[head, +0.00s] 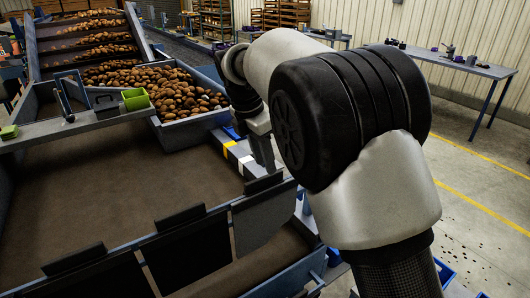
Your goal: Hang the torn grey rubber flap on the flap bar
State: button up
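A grey rubber flap (262,222) with a dark top strip is at the right end of a row of flaps along the blue front edge of the grader. No tear can be made out on it. The flap bar is not clearly distinguishable behind the flaps' dark top strips. My gripper (264,160) points down just above this flap's top strip. Its fingertips are small and dark against the strip, so I cannot tell whether they touch or grip it.
Two darker flaps (188,256) (98,278) hang further left. Behind them lies a wide brown belt (110,180). A cross shelf (75,125) carries a green box (135,99).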

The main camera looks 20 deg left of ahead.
aim_at(263, 177)
jog(key=b+x, duration=0.3)
jog(key=shift+s+a+f, duration=0.2)
jog(key=shift+f, duration=0.25)
jog(key=shift+s+a+b+x, duration=0.15)
jog(key=shift+b+x, duration=0.2)
jog(key=shift+x, duration=0.45)
jog(key=shift+s+a+b+x, duration=0.15)
jog(key=shift+b+x, duration=0.15)
jog(key=shift+x, duration=0.5)
jog(key=shift+f, duration=0.1)
grip_shut()
jog(key=shift+w+r, duration=0.1)
jog(key=shift+r, duration=0.15)
